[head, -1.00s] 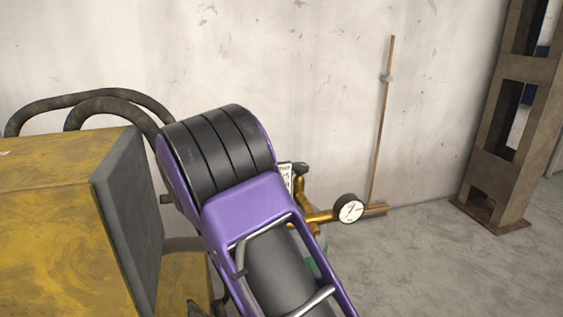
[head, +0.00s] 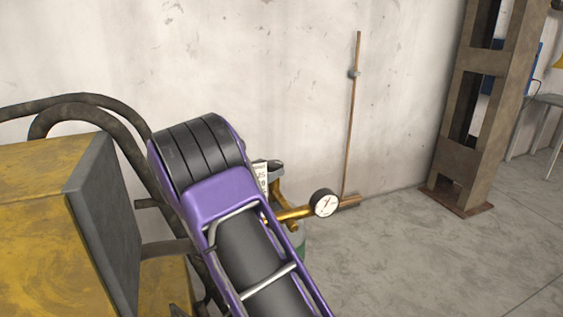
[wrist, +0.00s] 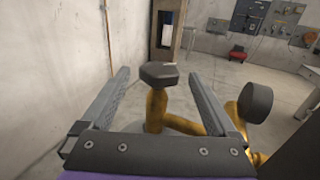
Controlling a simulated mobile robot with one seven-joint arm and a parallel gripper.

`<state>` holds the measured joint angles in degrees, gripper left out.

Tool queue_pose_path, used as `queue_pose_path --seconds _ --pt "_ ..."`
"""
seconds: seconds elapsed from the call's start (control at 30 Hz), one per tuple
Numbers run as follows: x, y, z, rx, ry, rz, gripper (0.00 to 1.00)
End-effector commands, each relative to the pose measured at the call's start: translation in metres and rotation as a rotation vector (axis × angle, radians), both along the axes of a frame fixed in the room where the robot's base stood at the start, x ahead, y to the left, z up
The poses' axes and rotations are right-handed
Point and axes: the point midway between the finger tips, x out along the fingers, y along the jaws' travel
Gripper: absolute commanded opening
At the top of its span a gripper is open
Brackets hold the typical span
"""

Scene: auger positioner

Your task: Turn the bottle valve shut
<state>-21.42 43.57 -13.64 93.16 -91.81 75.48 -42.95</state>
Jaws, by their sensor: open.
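The bottle valve shows in the wrist view as a dark, flat-sided knob (wrist: 158,74) on a brass body (wrist: 158,108). My gripper (wrist: 158,76) is open, with one grey finger on each side of the knob. A gap shows between each finger and the knob; I cannot tell how deep the knob sits between them. In the head view my purple arm hides the gripper and part of the valve. The dark knob (head: 275,166) shows just past the arm, above a brass fitting (head: 288,213) and a mostly hidden green bottle (head: 299,238).
A round gauge (head: 325,202) and a brass pipe end stand right of the valve, beside a thin upright rod (head: 353,120). A yellow machine (head: 40,230) with dark hoses is at left. A wall is behind, a rusty column (head: 462,120) at right.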

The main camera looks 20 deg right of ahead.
Motion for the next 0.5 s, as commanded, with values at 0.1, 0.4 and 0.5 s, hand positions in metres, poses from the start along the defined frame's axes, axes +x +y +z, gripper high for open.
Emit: queue_pose_path --seconds 0.1,0.4,0.5 --pt "0.009 -0.025 0.001 0.0 -0.001 -0.004 0.94" --pt "0.024 -0.057 0.0 0.0 0.0 0.0 0.94" --pt "0.025 -0.06 0.0 0.0 0.0 0.0 0.94"
